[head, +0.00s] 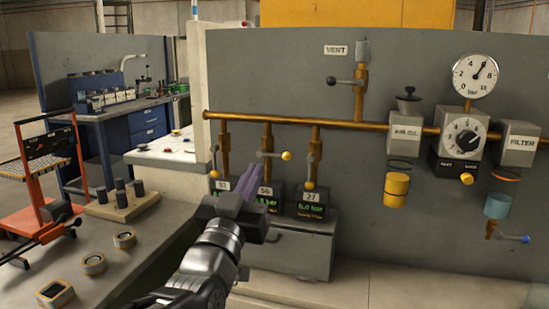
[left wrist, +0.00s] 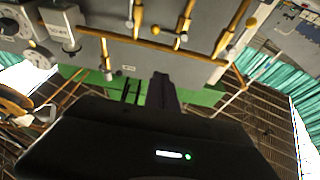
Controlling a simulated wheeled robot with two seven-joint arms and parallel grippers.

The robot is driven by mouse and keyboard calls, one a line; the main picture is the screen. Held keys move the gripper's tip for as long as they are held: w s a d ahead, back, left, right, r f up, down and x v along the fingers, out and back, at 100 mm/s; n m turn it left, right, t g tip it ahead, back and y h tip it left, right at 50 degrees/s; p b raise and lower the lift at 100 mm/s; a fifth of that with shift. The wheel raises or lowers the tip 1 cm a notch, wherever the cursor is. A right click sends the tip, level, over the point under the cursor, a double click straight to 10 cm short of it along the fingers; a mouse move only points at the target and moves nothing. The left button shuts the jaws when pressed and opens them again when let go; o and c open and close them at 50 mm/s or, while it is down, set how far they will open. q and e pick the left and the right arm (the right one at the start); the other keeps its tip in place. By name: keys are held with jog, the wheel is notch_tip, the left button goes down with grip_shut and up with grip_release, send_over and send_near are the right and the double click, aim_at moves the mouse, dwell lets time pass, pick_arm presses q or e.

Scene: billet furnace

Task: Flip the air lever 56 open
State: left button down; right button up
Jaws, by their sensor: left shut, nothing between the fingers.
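The air lever 56 (head: 272,154) is on the middle of three brass drop valves on the grey panel. Its handle lies level and its yellow ball (head: 286,156) points right. Below it is a dark box labelled 56 (head: 266,190) with a green readout, partly hidden by my gripper. My left gripper (head: 257,172) is shut and empty, its purple fingers just below and left of the lever handle in the head view. I cannot tell whether they touch anything. The closed fingers (left wrist: 162,90) also show in the left wrist view. My right gripper is not in view.
Lever 53 (head: 214,160) to the left and lever 27 (head: 311,170) to the right hang down close by. A brass pipe (head: 300,122) runs above. A vent valve (head: 345,81), gauge (head: 475,76) and filter (head: 518,143) are further right. A bench with ring blocks (head: 93,263) is front left.

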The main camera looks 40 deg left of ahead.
aim_at(274, 155)
pick_arm(q)
jog(key=w+a+p, duration=0.1)
jog(key=w+a, duration=0.2)
jog(key=w, duration=0.8)
jog(key=shift+w+a, duration=0.15)
jog(key=shift+a, duration=0.25)
jog(key=shift+f, duration=0.1)
jog(key=shift+f+m+b, duration=0.15)
jog(key=shift+m+b, duration=0.25)
jog(key=shift+b, duration=0.1)
